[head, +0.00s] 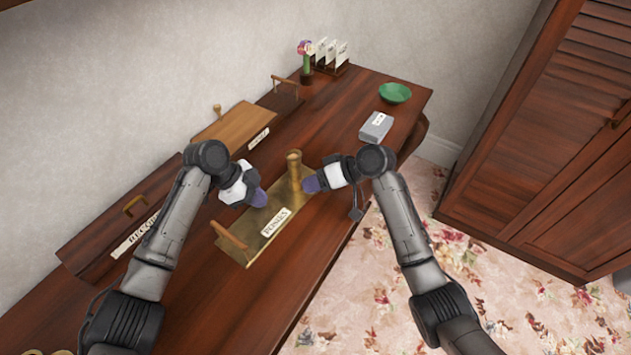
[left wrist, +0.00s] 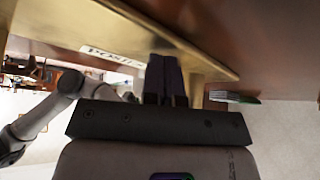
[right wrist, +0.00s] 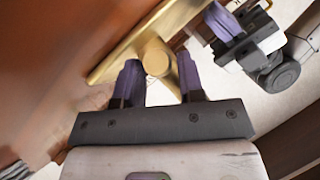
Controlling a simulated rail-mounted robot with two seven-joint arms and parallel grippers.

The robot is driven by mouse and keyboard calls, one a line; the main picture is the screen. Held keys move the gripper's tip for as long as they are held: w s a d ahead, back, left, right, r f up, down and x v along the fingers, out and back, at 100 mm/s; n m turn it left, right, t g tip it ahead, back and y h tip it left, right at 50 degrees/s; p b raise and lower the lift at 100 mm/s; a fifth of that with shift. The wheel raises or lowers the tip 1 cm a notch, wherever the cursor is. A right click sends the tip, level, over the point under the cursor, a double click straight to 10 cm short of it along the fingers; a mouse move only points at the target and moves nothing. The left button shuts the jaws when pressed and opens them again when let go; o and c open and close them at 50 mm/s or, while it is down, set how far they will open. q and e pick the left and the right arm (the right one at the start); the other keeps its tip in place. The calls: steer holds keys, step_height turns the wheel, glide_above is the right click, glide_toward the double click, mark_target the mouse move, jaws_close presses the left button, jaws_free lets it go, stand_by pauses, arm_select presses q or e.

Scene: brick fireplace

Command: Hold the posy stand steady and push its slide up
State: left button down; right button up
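The posy stand (head: 262,240) is a brass piece with a white label on its front, lying on the wooden surface. A wooden bar handle (head: 229,236) is at its left end and a round brass post (head: 294,168) at its right end. My left gripper (head: 256,197) is over the stand's middle; in the left wrist view its purple fingers (left wrist: 165,78) are together against the brass, with nothing visible between them. My right gripper (head: 312,184) is beside the post. In the right wrist view its fingers (right wrist: 158,80) are apart, with the post's round end (right wrist: 157,58) between them.
Along the wooden top (head: 330,245) are a labelled record box (head: 130,207), a wooden board (head: 236,132), a grey box (head: 377,126), a green bowl (head: 395,92) and a card rack (head: 329,57) beside a flower vase (head: 305,64). A shuttered cabinet (head: 560,130) stands right.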

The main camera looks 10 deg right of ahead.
arm_select(q)
steer(key=shift+s+a+f, duration=0.1)
steer(key=shift+f, duration=0.2)
arm_select(e)
steer(key=shift+c, duration=0.2)
jaws_close()
